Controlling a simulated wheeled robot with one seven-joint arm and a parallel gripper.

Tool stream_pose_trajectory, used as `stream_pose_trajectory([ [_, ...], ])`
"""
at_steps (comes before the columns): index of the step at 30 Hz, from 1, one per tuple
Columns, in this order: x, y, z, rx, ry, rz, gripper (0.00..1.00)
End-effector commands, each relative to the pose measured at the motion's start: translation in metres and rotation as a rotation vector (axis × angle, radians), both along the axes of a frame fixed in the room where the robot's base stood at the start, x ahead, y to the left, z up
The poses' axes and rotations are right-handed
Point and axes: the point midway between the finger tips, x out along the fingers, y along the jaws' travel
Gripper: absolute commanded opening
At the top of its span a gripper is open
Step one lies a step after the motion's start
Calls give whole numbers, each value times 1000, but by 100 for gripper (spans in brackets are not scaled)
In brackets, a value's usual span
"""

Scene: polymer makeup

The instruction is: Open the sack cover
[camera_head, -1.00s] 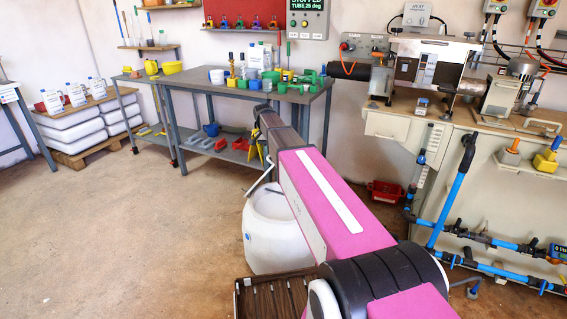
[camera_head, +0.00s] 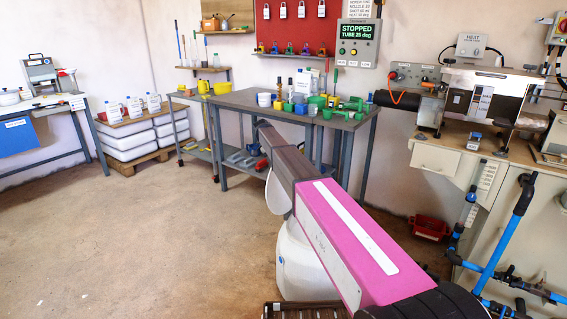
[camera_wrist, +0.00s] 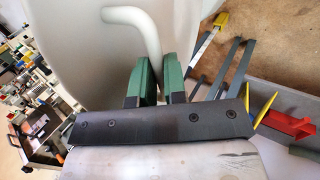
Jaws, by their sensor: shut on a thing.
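The sack (camera_head: 303,268) is a white, rounded container, partly hidden behind my arm in the head view. Its cover shows as a white disc-like piece (camera_head: 278,192), standing steeply tilted beside the arm above the sack. In the wrist view the cover's pale surface (camera_wrist: 85,55) fills the upper left. A bent white handle (camera_wrist: 140,22) runs down from it to between my green fingers. My gripper (camera_wrist: 159,85) is shut on this handle. The fingertips are hidden behind the arm in the head view.
A dark slatted pallet (camera_head: 300,310) lies at the foot of the sack. A grey workbench (camera_head: 240,100) with cups and scoops stands behind. The extruder machine (camera_head: 490,95) and blue pipes (camera_head: 505,235) are at right. The floor at left is clear.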

Motion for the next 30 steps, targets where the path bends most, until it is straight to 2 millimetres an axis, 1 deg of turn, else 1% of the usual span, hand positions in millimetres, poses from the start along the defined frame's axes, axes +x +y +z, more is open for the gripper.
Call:
stream_pose_trajectory([
  [1, 2, 2, -5, -1, 9, 4, 0],
  [15, 2, 3, -6, -12, 15, 4, 0],
  [16, 2, 3, -6, -12, 15, 4, 16],
  [17, 2, 3, -6, -11, 15, 3, 25],
  [18, 2, 3, -5, -11, 15, 2, 38],
  [26, 2, 3, -3, -14, 13, 1, 38],
  [30, 5, 0, 3, -15, 12, 1, 38],
])
